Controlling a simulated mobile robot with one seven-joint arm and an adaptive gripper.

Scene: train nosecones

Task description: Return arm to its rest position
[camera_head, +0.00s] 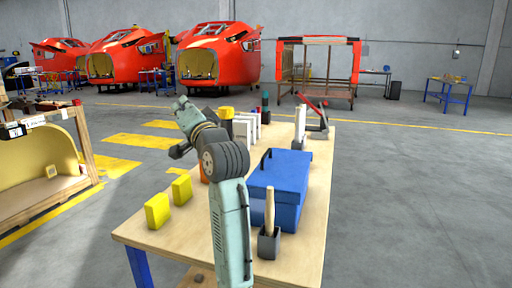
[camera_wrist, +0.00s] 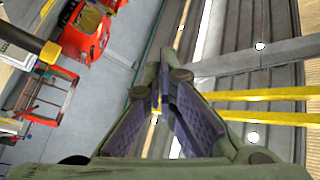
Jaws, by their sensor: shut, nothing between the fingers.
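My gripper (camera_wrist: 162,88) is shut and empty in the wrist view, its two fingers meeting at the tips with nothing between them. In the head view my arm rises from the bottom centre and bends over the near part of the workbench (camera_head: 155,238). The end of the arm is above the bench top, tilted up and to the left. The gripper's fingers cannot be made out clearly there. The wrist view looks out tilted across the hall, with the wall and roof structure beyond the fingers.
On the bench are a blue toolbox (camera_head: 285,180), a dark holder (camera_head: 269,243) with a wooden handle, and yellow blocks (camera_head: 157,210). A wooden rack (camera_head: 85,150) stands left. Red train nosecones (camera_head: 215,60) stand at the back. The floor (camera_head: 420,190) right of the bench is clear.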

